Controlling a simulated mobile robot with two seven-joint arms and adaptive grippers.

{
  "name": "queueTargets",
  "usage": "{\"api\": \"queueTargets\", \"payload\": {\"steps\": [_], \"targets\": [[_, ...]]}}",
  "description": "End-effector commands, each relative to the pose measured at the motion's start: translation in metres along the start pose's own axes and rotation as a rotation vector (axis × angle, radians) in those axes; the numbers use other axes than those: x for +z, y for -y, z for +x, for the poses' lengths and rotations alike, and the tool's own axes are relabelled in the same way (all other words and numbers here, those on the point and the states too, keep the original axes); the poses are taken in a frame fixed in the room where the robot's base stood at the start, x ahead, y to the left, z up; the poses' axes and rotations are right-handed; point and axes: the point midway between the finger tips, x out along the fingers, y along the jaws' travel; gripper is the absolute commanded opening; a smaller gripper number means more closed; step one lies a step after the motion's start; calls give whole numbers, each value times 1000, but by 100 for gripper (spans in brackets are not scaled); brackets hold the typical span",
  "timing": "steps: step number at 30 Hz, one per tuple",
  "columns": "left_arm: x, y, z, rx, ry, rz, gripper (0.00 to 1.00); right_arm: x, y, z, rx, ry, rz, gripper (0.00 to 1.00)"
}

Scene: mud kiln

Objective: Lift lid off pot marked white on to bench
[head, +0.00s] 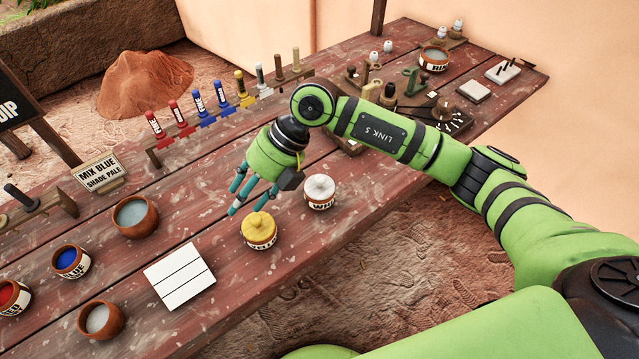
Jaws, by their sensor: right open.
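The white pot (320,201) stands on the wooden bench (165,238) near its front edge. Its white lid (320,187) is on top, and part of a "WHI" label shows on its side. A yellow pot (261,241) with a yellow lid (258,224) stands to its left. My right gripper (240,206) is open and empty, with its teal fingers pointing down to the left. It is left of the white pot and above the yellow pot in the picture, apart from the white lid. My left gripper is not in view.
A white slatted board (179,278) lies left of the yellow pot. Open blue (71,262) and red (13,297) pots and clay bowls (135,216) stand further left. A "MIX BLUE" sign (101,173) and a rack of coloured tubes (200,106) line the back. Bare bench lies between board and rack.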

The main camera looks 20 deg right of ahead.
Motion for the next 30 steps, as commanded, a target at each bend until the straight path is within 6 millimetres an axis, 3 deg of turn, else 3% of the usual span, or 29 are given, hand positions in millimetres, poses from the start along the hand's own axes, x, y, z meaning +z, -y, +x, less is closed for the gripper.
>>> {"api": "queueTargets", "payload": {"steps": [1, 4, 7, 10, 14, 22, 30], "targets": [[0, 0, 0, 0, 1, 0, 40, 21, 26, -16, -147, 66, 27, 51], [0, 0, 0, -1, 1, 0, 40, 50, 70, -49, -386, 177, 105, 51], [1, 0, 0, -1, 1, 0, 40, 66, 96, -78, -537, 259, 171, 51], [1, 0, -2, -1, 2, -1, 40, 73, 109, -94, -611, 302, 211, 51], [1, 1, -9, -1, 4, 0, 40, 76, 120, -90, -635, 311, 224, 51], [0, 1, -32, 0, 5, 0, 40, 77, 138, -61, -632, 307, 221, 51], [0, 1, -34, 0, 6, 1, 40, 84, 152, -42, -627, 310, 217, 51]]}}
